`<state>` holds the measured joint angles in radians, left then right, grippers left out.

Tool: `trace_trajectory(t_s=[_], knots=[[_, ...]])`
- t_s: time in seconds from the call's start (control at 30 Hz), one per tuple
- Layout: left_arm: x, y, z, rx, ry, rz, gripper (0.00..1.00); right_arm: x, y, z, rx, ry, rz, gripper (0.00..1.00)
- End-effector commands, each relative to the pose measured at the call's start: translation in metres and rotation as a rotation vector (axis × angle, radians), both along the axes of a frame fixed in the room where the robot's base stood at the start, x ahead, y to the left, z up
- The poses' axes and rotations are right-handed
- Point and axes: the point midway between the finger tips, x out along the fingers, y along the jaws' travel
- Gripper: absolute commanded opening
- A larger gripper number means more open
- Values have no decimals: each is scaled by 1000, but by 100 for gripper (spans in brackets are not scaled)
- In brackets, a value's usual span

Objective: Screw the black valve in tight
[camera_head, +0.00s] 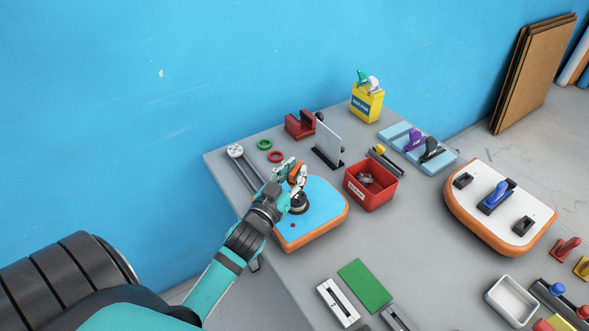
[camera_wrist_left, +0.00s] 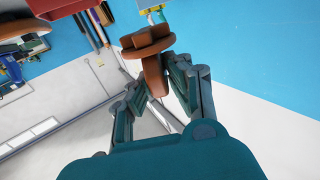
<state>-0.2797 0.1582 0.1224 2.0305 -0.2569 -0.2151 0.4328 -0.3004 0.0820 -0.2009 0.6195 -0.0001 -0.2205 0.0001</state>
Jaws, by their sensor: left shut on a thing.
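The black valve (camera_head: 299,205) sits on the blue board with an orange rim (camera_head: 319,223) at the table's left side. My left gripper (camera_head: 292,176) is just above and behind the valve and partly hides it. The left gripper, which also shows in the left wrist view (camera_wrist_left: 154,90), is shut on an orange-brown plug (camera_wrist_left: 147,42) with a wide cap and a stem. The plug also shows between the fingers in the head view (camera_head: 297,171). Whether the black valve is fully seated cannot be told. My right gripper is not in view.
A red bin (camera_head: 370,185) stands right of the blue board. A white board with an orange rim (camera_head: 501,205) lies farther right. Green (camera_head: 264,144) and red rings (camera_head: 275,156) lie behind the gripper. A green sheet (camera_head: 365,286) lies in front. Grey table is clear between.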

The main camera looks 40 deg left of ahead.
Motion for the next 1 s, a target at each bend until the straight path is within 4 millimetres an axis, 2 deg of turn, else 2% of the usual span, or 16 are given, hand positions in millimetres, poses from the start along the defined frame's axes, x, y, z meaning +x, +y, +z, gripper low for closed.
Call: trace_trajectory(t_s=[0.03, 0.1, 0.3, 1.0], knots=[[0, 0, -10, -1, 0, 0, 0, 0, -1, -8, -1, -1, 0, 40], [0, 0, -16, -1, 0, 0, 0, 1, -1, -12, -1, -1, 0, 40], [0, 0, -28, -2, 0, 0, 0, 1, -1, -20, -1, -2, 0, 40], [0, 0, -28, -1, -1, 0, 0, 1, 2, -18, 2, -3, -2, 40]])
